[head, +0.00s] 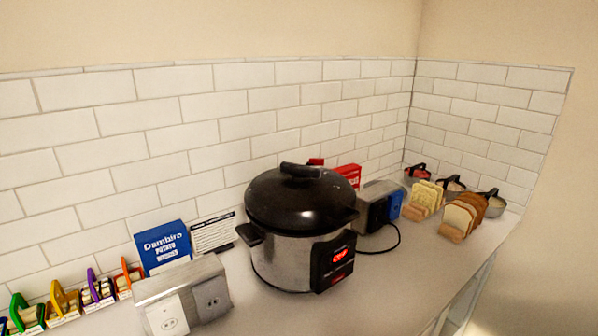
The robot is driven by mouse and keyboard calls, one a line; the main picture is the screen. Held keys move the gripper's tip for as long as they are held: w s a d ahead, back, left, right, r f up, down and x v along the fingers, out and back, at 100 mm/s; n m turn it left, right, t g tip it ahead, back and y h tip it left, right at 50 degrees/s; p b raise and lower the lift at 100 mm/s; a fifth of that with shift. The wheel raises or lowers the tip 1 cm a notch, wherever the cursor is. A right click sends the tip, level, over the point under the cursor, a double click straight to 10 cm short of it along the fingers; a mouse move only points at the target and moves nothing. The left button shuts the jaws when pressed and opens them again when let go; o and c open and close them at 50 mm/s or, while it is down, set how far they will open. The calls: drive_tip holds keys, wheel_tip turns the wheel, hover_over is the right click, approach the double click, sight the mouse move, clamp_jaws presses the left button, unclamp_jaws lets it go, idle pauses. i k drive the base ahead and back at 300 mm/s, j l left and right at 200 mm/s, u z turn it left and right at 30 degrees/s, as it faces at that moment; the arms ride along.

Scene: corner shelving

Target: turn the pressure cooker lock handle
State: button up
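The pressure cooker (290,260) stands upright on the white counter, near the middle of the head view. It has a silver body, a black domed lid (290,205) and a red-lit control panel (340,258) on its front right. The lid is on the cooker. A black handle (300,170) sits on top of the lid. A black side handle (250,234) sticks out at the left rim. I cannot tell whether the lid is locked. My gripper is not in view.
An outlet box (205,283) and a blue potato box (163,247) stand left of the cooker. The counter front (380,295) is clear.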

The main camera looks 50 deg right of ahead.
sight(299, 173)
drive_tip(key=k+l+z, duration=0.15)
drive_tip(key=z, duration=0.35)
drive_tip(key=k+l+z, duration=0.1)
drive_tip(key=l+z, duration=0.4)
